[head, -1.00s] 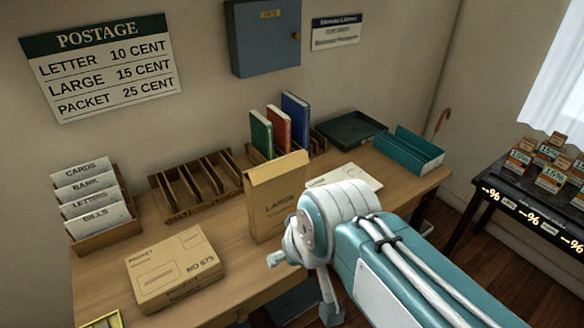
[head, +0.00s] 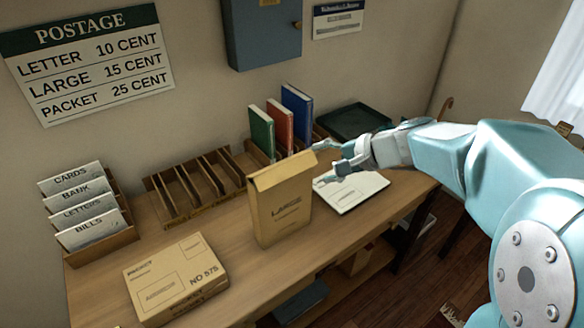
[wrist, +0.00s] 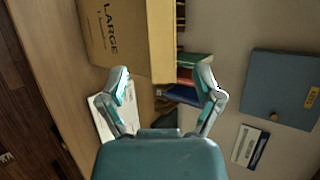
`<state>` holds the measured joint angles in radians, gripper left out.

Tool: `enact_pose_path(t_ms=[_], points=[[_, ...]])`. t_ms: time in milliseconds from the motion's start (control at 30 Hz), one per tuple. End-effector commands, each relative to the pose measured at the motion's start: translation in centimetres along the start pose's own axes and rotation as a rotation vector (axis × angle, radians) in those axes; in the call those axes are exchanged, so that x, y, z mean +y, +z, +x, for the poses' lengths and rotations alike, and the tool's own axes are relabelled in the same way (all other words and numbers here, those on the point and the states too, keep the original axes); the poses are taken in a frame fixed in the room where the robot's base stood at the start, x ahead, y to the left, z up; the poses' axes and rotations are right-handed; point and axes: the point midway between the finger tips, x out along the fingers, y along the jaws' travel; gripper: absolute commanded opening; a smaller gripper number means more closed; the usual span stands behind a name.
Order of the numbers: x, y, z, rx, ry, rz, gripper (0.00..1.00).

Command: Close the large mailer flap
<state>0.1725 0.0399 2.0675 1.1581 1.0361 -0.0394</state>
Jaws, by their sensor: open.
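The large mailer (head: 281,215) is an upright tan box marked LARGE on the table. Its flap (head: 283,171) is a pale panel along the top edge; in the head view I cannot tell its exact angle. In the wrist view the mailer (wrist: 115,38) is at the upper left, with the pale flap (wrist: 161,40) along its right side. My gripper (head: 321,166) is open and empty, just right of the mailer's top. In the wrist view my gripper (wrist: 162,78) has its fingers spread just short of the flap's end, with no clear contact.
Behind the mailer are green, red and blue books (head: 280,128) and a slotted wooden rack (head: 200,185). A white pad (head: 352,190) lies right of it, under my gripper. A packet box (head: 176,277) lies front left; a card holder (head: 92,212) stands at left.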

Motion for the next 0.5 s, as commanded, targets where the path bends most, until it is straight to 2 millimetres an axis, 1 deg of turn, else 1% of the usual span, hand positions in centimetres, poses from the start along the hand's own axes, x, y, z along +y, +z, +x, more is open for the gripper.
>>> enact_pose_path(t_ms=[33,100,300,400,500], points=[[0.1,0.1,1.0,-0.004,0.003,0.0,0.83],[0.1,0.1,2.4,-0.004,0.004,0.001,0.83],[0.1,0.1,6.0,-0.004,0.004,0.001,0.83],[0.1,0.1,7.4,-0.003,0.003,-0.001,0.83],[0.1,0.1,8.4,-0.001,0.003,-0.001,0.83]])
